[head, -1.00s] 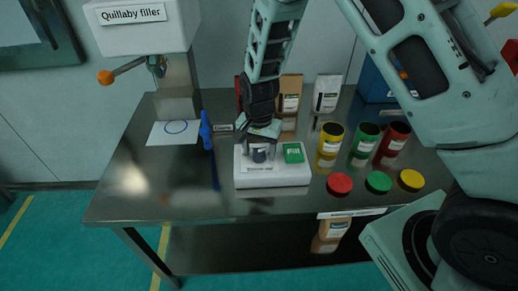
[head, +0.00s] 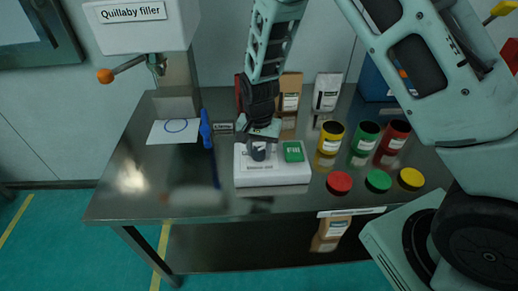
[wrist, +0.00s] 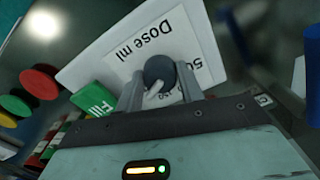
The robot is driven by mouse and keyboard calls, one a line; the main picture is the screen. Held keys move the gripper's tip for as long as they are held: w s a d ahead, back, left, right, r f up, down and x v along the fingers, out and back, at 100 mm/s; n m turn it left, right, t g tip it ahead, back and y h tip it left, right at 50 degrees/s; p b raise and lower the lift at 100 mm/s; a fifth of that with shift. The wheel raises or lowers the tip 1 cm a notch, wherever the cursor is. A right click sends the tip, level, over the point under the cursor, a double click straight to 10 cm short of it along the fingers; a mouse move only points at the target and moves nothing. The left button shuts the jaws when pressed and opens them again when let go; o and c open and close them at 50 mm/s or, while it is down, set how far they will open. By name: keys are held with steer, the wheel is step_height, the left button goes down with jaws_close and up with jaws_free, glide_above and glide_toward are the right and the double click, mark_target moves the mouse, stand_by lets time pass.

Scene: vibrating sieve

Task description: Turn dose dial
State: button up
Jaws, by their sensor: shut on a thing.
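The dose dial is a dark round knob (wrist: 159,71) with a light pointer, on a white box (head: 272,179) on the steel table. A white label reading "Dose ml" (wrist: 145,42) lies around the dial in the wrist view. My gripper (wrist: 160,90) is shut on the dial, with a finger on each side of it. In the head view my gripper (head: 259,146) comes down onto the box from above, and the dial (head: 258,153) shows between the fingers. A green button marked "Fill" (head: 293,151) sits on the box to the right of the dial.
The Quillaby filler (head: 143,27) with an orange-tipped lever (head: 106,76) stands at the left. Yellow, green and red tins (head: 331,138) and loose lids (head: 339,183) are at the right. The table's front left (head: 135,195) is clear.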

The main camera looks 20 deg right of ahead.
mark_target(259, 150)
steer(key=n, duration=0.8)
steer(key=shift+n+b, duration=0.3)
steer(key=shift+b, duration=0.1)
steer(key=n, duration=0.4)
steer(key=shift+n, duration=2.1)
steer(key=o, duration=1)
step_height(259, 150, up, 18)
steer(key=shift+f+b, duration=0.25)
steer(key=shift+b, duration=0.3)
